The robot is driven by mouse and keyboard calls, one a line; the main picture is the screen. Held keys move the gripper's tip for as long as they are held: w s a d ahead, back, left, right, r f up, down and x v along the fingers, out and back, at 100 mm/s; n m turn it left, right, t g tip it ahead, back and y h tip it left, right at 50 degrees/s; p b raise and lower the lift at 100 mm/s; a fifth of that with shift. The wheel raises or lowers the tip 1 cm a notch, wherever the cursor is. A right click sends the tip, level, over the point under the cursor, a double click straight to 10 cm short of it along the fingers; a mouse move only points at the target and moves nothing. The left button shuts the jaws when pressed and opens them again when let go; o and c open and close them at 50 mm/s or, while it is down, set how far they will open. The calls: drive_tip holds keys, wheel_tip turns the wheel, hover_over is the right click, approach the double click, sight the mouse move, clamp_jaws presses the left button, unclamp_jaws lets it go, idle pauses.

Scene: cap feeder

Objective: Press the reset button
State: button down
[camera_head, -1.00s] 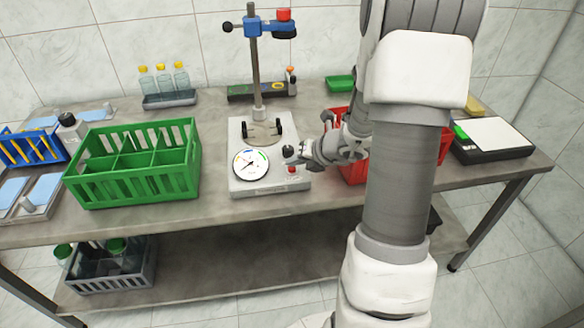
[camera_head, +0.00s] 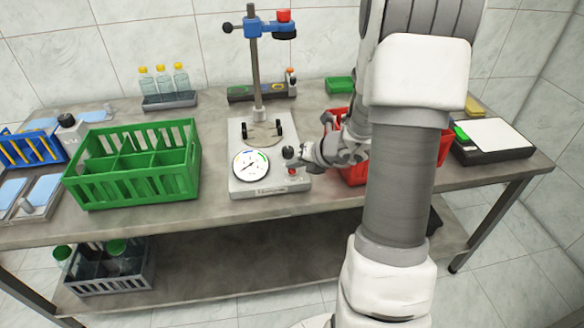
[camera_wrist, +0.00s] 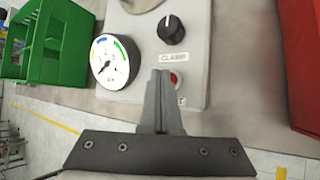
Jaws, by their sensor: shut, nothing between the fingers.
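The reset button is a small red button (camera_wrist: 174,80) on the grey machine base, below a black knob and a label reading CLAMP. It also shows in the head view (camera_head: 292,170). In the wrist view my gripper (camera_wrist: 161,74) is shut and empty, its fingertips overlapping the button's left side. Whether the tips touch the button cannot be told. The fingers hide most of the label under the button. In the head view my gripper (camera_head: 303,154) is at the right front of the machine (camera_head: 240,186).
A black knob (camera_wrist: 171,29) and a round gauge (camera_wrist: 113,62) sit close to the button. A green crate (camera_head: 130,190) stands left of the machine, and a red crate (camera_head: 352,174) stands right, behind my arm. A stand with a blue clamp (camera_head: 262,25) rises at the back.

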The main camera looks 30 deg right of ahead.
sight(294, 174)
drive_tip(key=shift+r+p, duration=0.6)
drive_tip(key=shift+r, duration=0.15)
wheel_tip(294, 174, up, 5)
drive_tip(key=p, duration=0.4)
drive_tip(key=shift+p, duration=0.35)
